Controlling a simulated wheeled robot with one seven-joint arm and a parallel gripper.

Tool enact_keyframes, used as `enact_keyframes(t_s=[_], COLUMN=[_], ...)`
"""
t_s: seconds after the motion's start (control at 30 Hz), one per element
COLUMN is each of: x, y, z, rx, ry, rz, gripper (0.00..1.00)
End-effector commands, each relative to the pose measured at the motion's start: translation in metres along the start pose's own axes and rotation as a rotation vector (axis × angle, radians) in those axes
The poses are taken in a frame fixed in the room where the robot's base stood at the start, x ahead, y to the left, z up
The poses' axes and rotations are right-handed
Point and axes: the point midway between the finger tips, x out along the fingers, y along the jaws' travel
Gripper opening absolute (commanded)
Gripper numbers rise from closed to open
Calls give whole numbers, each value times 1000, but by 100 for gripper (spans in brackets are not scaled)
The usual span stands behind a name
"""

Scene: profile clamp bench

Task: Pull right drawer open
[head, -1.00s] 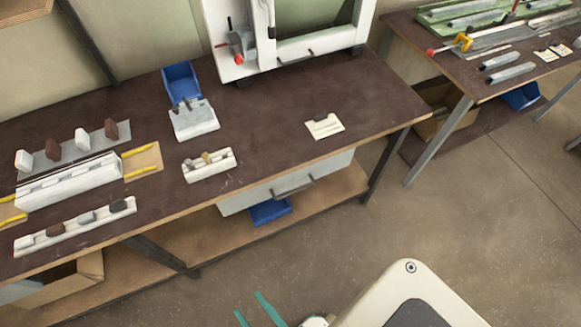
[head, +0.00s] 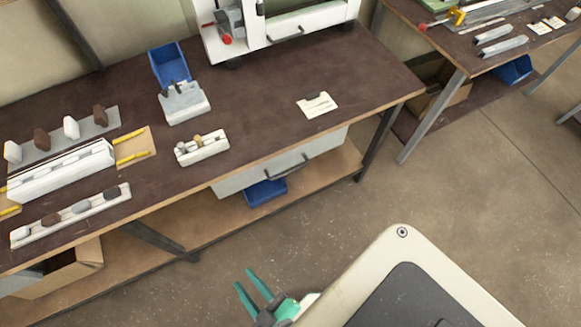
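The right drawer (head: 240,181) is a light grey drawer under the right part of the dark brown bench top. Its front bears a dark bar handle (head: 288,168). The drawer looks closed. My gripper (head: 254,288) shows at the bottom of the head view, with two teal fingers spread apart and nothing between them. It is over the floor, in front of and below the drawer in the picture, well apart from the handle.
The bench (head: 250,90) carries a white machine (head: 310,22), a blue bin (head: 169,63) and several small fixtures. A lower shelf (head: 225,215) holds a blue bin (head: 266,192) beneath the drawer. A second table (head: 480,70) stands at the right. The floor (head: 480,190) between is clear.

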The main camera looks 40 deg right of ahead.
Motion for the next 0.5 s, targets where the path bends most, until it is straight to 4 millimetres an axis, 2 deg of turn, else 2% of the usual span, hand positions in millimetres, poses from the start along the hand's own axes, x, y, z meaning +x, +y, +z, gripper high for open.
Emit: enact_keyframes(t_s=[0.03, 0.13, 0.27, 0.4, 0.5], x=[19, 50, 88, 124, 145], y=[-2, -1, 11, 36, 61], z=[12, 39, 66, 84, 90], rx=[-71, -222, -411, -599, -722], ry=[-39, -137, -267, -420, -535], rz=[8, 26, 65, 128, 184], gripper=[28, 28, 28, 28, 28])
